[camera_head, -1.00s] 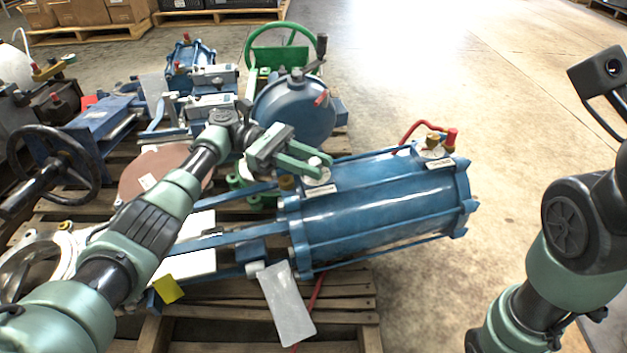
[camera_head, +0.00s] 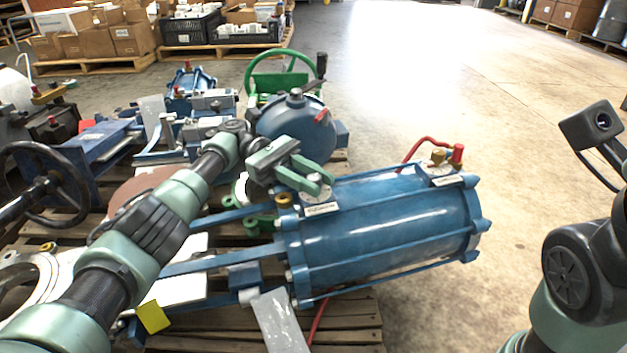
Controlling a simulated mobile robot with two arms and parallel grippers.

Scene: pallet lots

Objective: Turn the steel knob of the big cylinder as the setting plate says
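The big blue cylinder (camera_head: 395,222) lies on the pallet with its long axis left to right. A small steel knob (camera_head: 317,194) sits on top of its left end, behind a white label (camera_head: 321,209) too small to read for sure. My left gripper (camera_head: 322,182) is over this knob, its two green fingers apart; the fingers partly hide the knob, and I cannot tell whether they touch it. A grey plate (camera_head: 280,322) hangs at the cylinder's lower left, with no readable writing. My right gripper is not in view; only my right arm shows.
A brass fitting (camera_head: 284,200) sits just left of the knob. A red-capped valve (camera_head: 457,155) and red hose are at the cylinder's right end. A blue round housing (camera_head: 296,130) with a crank stands close behind my gripper. The floor to the right is clear.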

